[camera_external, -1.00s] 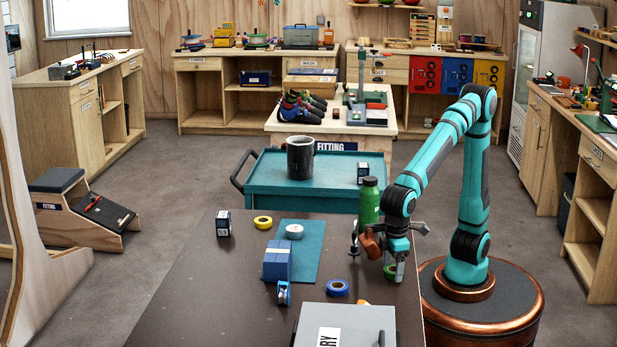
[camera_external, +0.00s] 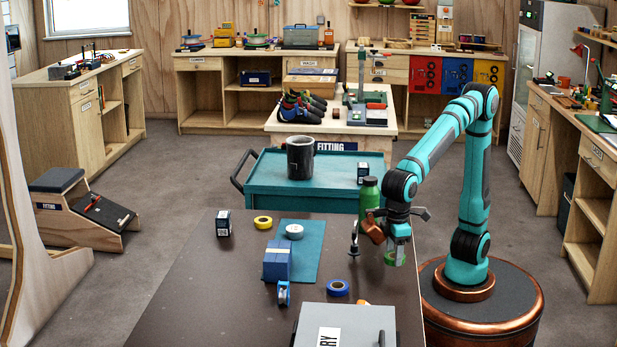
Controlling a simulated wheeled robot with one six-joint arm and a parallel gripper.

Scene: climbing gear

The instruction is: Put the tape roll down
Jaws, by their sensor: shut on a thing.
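My gripper (camera_external: 396,252) points down over the right side of the dark table (camera_external: 215,285). The fingers partly hide the roll. A blue tape roll (camera_external: 338,288) lies flat on the table to the left of my gripper. A yellow tape roll (camera_external: 263,222) lies at the far left, and a white roll (camera_external: 295,231) lies on the teal mat (camera_external: 308,262).
A green bottle (camera_external: 369,193) stands just behind my gripper. Blue blocks (camera_external: 277,262) and a blue tape dispenser (camera_external: 283,293) are at the middle left. A grey box (camera_external: 348,325) fills the front. A small dark box (camera_external: 223,223) stands back left. The table's left front is clear.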

